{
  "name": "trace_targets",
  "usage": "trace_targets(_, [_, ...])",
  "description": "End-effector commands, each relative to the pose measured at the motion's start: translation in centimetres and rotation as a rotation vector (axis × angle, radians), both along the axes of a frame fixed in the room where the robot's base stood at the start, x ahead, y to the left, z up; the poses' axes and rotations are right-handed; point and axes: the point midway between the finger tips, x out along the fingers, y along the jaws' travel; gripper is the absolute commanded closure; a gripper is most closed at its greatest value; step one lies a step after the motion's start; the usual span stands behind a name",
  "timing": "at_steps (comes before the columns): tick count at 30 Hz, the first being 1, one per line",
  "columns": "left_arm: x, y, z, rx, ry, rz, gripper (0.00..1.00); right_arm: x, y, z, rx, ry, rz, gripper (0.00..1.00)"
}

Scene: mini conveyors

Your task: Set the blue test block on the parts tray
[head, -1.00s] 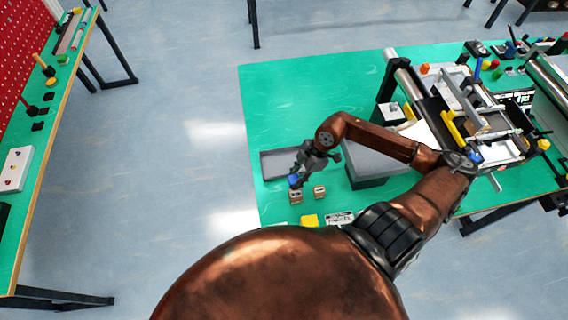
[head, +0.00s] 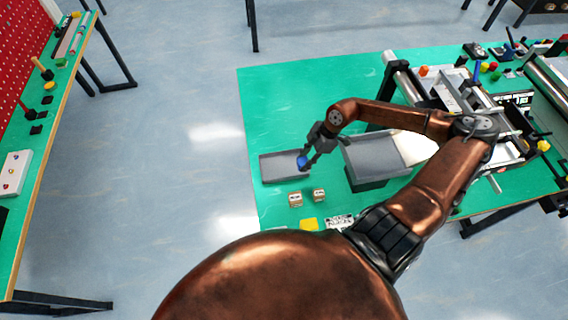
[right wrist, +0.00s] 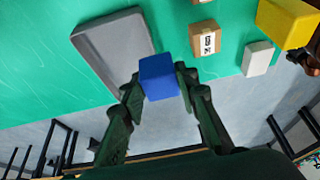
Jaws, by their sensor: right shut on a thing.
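The blue test block (head: 302,162) is held between the fingertips of my right gripper (head: 309,163), which is shut on it. The block also shows in the right wrist view (right wrist: 159,77), between both fingers of my right gripper (right wrist: 160,82). The grey parts tray (head: 276,168) lies flat on the green table, with a low rim. In the head view the block is at the tray's right end. In the right wrist view the tray (right wrist: 97,50) is beyond and left of the block, and looks empty where it shows. My left gripper is not in view.
Two small tan labelled blocks (head: 295,199) stand just in front of the tray, with a yellow block (head: 309,224) nearer the front edge. A grey bin (head: 372,160) stands right of the tray. The green table (head: 290,100) is clear behind the tray.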

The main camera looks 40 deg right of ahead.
Motion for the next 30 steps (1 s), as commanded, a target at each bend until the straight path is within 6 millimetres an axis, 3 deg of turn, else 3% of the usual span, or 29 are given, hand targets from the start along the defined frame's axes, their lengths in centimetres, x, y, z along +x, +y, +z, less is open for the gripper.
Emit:
trace_targets(8, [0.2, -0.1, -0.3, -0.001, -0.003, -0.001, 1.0, 4.8, 1.0, -1.9, 0.004, -0.004, 0.001, 0.96])
trace_targets(15, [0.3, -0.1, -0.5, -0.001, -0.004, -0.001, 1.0, 8.0, 1.5, -6.1, 0.003, 0.0, -0.001, 0.96])
trace_targets(23, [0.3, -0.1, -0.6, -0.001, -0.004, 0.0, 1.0, 9.2, 1.6, -7.7, 0.0, 0.0, 0.0, 0.96])
trace_targets(30, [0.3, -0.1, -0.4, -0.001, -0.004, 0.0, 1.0, 9.3, 1.7, -10.7, 0.001, 0.002, -0.001, 0.96])
